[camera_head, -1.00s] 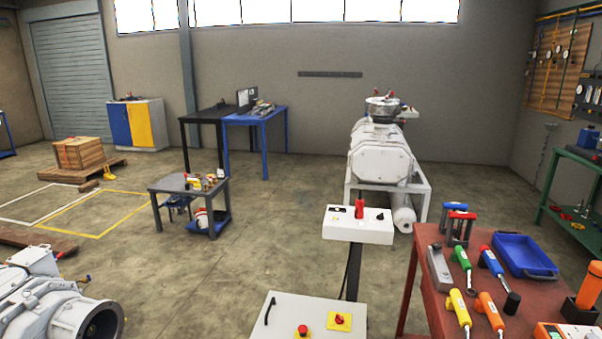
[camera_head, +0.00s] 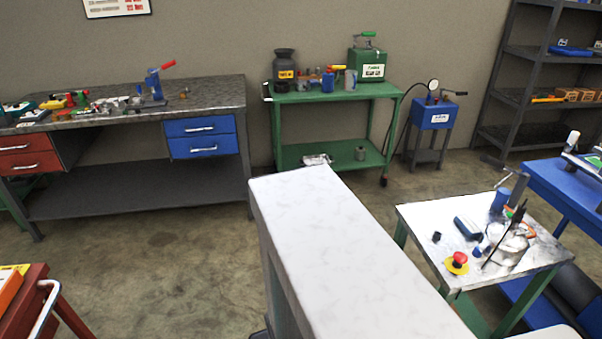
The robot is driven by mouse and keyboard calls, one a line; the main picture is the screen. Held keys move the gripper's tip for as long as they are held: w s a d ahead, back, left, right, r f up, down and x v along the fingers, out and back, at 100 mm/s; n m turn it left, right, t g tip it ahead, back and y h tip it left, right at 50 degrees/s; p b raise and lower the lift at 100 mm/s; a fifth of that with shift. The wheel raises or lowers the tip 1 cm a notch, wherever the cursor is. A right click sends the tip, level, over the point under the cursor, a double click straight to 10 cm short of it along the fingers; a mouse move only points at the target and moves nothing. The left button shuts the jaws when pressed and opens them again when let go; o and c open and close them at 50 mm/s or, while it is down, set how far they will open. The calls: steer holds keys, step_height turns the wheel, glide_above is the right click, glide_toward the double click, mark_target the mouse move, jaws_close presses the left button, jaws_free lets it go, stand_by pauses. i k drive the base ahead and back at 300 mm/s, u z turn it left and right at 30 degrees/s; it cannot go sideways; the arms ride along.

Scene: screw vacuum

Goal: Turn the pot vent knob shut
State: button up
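My gripper is not in view. I cannot make out a vent knob for certain. A green box-shaped unit (camera_head: 367,64) with a green handle on top stands at the right end of that cart. A silvery round vessel (camera_head: 508,246) stands among small items on the small table at the right. Which of these is the pot is unclear.
A long white-topped block (camera_head: 335,240) fills the foreground. The green cart (camera_head: 335,93), a workbench (camera_head: 205,97) and a blue pump on a stand (camera_head: 433,115) stand along the wall. The small table (camera_head: 420,215) carries a red button (camera_head: 459,260). Bare floor (camera_head: 150,265) lies at left.

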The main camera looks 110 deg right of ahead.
mark_target(477, 252)
steer(key=u, duration=0.3)
steer(key=k, duration=0.45)
steer(key=z, duration=1.75)
steer(key=k, duration=0.25)
steer(key=z, duration=2)
steer(key=i, duration=0.1)
steer(key=z, duration=0.9)
